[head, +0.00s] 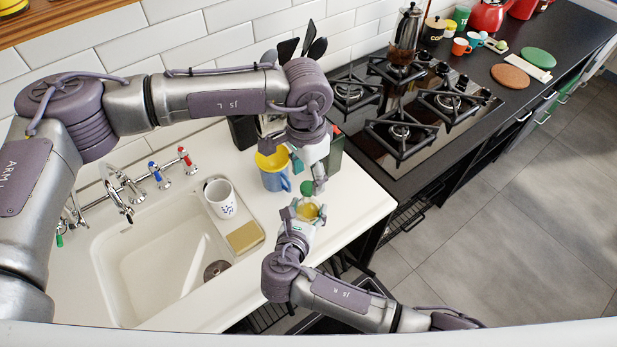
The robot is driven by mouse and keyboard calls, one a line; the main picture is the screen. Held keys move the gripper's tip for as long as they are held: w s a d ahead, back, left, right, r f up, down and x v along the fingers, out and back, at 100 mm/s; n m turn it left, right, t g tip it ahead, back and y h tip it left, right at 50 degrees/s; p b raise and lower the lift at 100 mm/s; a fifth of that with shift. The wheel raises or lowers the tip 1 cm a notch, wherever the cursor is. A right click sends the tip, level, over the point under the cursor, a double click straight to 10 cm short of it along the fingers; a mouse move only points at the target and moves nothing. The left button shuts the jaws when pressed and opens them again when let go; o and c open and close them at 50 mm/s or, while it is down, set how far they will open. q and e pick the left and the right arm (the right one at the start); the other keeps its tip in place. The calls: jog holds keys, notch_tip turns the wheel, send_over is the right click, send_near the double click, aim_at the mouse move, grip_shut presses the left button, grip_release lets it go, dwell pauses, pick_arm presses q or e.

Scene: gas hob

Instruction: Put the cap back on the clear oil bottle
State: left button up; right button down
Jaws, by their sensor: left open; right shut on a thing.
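The clear oil bottle (309,211), with yellow oil in it, is at the counter's front edge in the head view. My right gripper (304,214) is shut on it from the front. The green cap (306,188) shows at the bottle's top. I cannot tell whether it is fully seated. My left gripper (309,174) is open just above the cap, pointing down, with one finger to the cap's upper left and one to its right. Contact with the cap is unclear. The fingers partly hide the bottle.
A blue mug with yellow inside (273,171) stands close left of my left gripper. A white mug (220,198) and a sponge (245,237) are by the sink (150,262). The gas hob (415,115) is behind right. The floor lies beyond the counter edge.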

pick_arm(q)
notch_tip(320, 180, up, 2)
jog(key=shift+r, duration=0.1)
jog(key=shift+c, duration=0.4)
